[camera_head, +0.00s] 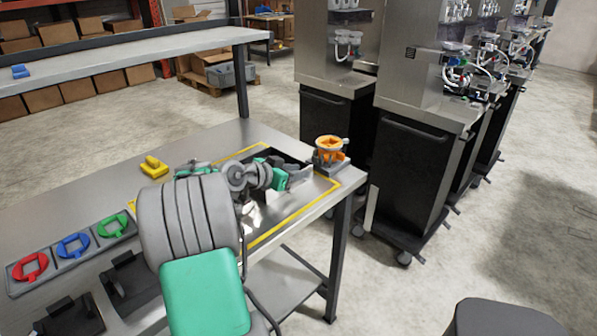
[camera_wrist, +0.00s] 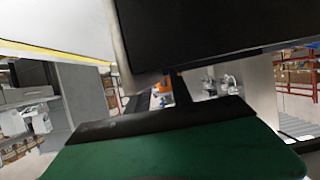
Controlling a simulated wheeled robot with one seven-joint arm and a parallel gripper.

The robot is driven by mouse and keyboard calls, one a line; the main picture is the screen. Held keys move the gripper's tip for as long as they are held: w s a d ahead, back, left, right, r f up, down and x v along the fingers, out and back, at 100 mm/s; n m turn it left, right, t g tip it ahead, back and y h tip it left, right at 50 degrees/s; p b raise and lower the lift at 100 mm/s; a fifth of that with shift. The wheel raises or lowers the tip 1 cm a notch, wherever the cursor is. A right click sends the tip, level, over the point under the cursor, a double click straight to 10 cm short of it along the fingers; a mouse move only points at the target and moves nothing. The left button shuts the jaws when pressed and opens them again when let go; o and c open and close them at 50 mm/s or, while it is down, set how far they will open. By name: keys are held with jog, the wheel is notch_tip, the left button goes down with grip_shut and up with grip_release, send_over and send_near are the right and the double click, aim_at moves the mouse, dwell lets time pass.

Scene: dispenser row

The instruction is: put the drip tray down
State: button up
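The drip tray (camera_head: 268,153) is a dark, flat piece over the yellow-outlined area of the steel table, mostly hidden behind my arm. My gripper (camera_head: 300,173) is low at the right end of that area, against the tray. In the wrist view a large black panel, which looks like the tray (camera_wrist: 205,30), fills the upper middle close to the fingers. The fingers seem shut on its edge, though the contact is partly hidden. I cannot tell whether the tray touches the tabletop.
An orange-topped device (camera_head: 330,150) stands just right of my gripper at the table corner. A yellow piece (camera_head: 154,167) lies behind my arm. A holder with red, blue and green rings (camera_head: 73,245) is at the left. Dispensers (camera_head: 410,170) stand beyond the table.

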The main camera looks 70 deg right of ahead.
aim_at(269, 189)
jog(key=v, duration=1.1)
jog(key=shift+w+a+b, duration=0.15)
jog(key=shift+a+b, duration=0.1)
jog(key=shift+b, duration=0.1)
